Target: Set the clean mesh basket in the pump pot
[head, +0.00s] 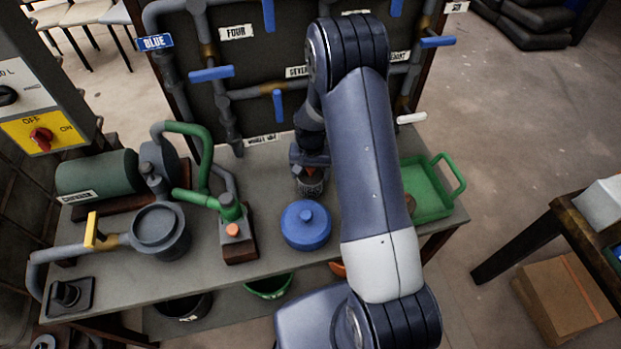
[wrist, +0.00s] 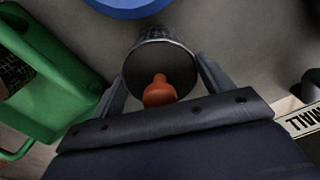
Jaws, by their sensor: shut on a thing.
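My gripper (head: 310,166) is shut on a small round mesh basket (head: 311,184), behind the blue lid on the bench. In the wrist view the basket (wrist: 163,66) sits between both fingers of my gripper (wrist: 165,85), and an orange-red knob shows at it. I cannot tell whether the basket touches the bench. The grey round pump pot (head: 160,232) stands at the left of the bench, joined to pipes, with its round top uncovered. My gripper is well to the right of it.
A green tray (head: 438,205) stands at the right; the wrist view shows a dark mesh item (wrist: 14,76) in it. A green hose (head: 200,150) and a block with an orange button (head: 233,230) stand beside the pot. A pipe panel (head: 262,115) rises behind.

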